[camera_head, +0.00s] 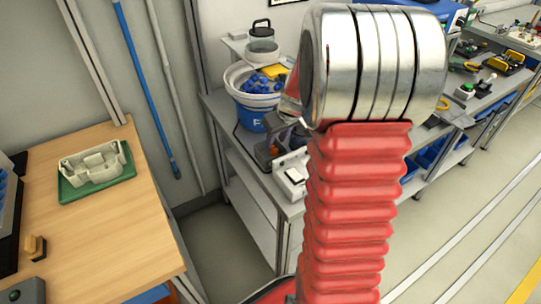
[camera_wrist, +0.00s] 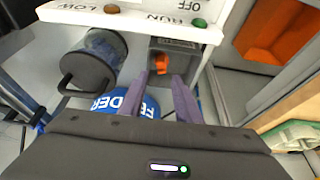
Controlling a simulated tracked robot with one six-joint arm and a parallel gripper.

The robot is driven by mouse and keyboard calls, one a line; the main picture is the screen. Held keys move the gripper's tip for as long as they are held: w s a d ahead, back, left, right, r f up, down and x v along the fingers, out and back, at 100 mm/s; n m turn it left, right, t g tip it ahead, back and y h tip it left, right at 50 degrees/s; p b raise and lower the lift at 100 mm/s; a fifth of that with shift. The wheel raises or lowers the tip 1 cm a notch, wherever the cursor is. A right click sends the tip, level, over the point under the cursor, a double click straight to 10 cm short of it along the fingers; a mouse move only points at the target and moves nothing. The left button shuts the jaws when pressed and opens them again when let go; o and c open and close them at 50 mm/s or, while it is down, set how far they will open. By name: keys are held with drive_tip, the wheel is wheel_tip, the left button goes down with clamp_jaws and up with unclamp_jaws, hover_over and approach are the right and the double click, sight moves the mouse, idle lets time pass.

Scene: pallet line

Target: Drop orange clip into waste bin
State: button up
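A small orange piece, likely the orange clip (camera_wrist: 160,63), shows in the wrist view at the front of a dark grey box. I cannot tell which container is the waste bin; a grey-framed opening with an orange inside (camera_wrist: 272,38) is at upper right.
A blue bucket (camera_head: 250,117) holds blue parts, with a clear jar (camera_head: 262,50) behind it. A white switch panel (camera_wrist: 150,22) runs across the top of the wrist view. A wooden table (camera_head: 110,225) with a green tray (camera_head: 70,191) stands at left. Floor is clear at right.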

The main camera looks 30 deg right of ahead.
drive_tip(key=shift+o, duration=1.3)
drive_tip(key=v, duration=1.3)
drive_tip(key=shift+s+r, duration=0.15)
drive_tip(key=shift+r, duration=0.15)
